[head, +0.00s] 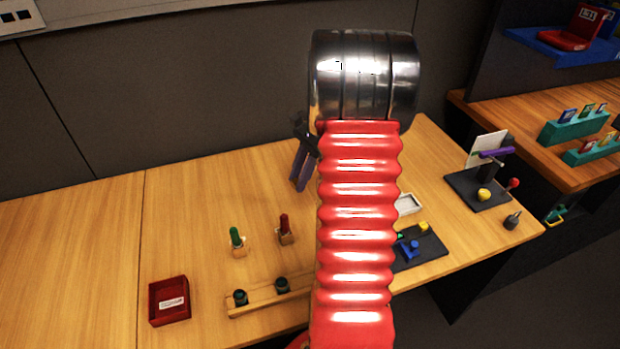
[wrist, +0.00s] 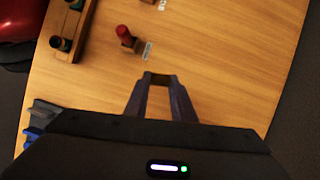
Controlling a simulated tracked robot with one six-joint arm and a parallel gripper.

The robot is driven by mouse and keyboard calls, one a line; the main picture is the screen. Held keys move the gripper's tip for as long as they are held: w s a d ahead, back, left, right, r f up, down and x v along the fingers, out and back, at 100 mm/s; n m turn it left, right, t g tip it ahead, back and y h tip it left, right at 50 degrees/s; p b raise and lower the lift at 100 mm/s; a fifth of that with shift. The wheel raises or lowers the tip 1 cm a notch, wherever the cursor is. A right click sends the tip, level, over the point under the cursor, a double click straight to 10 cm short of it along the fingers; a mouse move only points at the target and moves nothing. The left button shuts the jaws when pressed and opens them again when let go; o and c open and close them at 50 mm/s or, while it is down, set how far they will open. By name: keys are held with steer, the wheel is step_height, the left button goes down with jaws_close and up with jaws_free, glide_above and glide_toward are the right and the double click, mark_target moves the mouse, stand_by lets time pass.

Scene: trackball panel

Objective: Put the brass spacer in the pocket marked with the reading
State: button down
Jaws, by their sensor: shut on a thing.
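My gripper (head: 300,184) shows left of my red arm in the head view, fingers pointing down over the bench. In the wrist view its fingertips (wrist: 160,80) close on a small dark piece between them, over bare wood. I take this piece to be the brass spacer, but its brass colour does not show clearly. A marked pocket cannot be made out. My arm hides the bench's middle in the head view.
A wooden rail with dark cups (head: 260,299) and a red tray (head: 169,300) sit at front left. Green-handled (head: 237,240) and red-handled (head: 285,229) tools stand behind it. A dark panel (head: 430,246), white tray (head: 407,204) and dark stand (head: 480,192) lie right. The back left bench is clear.

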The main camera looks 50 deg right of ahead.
steer(key=w+a+r+n+g+h, duration=0.1)
steer(key=w+a+n, duration=0.4)
steer(key=a, duration=0.6)
steer(key=w+a+r+n+g+h, duration=0.1)
steer(key=w+a+n+g, duration=0.2)
steer(key=w+a+n, duration=0.3)
steer(key=w+a+r+n+g+h, duration=0.1)
steer(key=w+a+n, duration=0.4)
steer(key=a+n, duration=0.5)
steer(key=a+g+h, duration=0.1)
steer(key=a, duration=0.4)
steer(key=shift+w+a+r+n, duration=0.2)
steer(key=shift+a+r+n, duration=0.1)
steer(key=shift+r, duration=0.1)
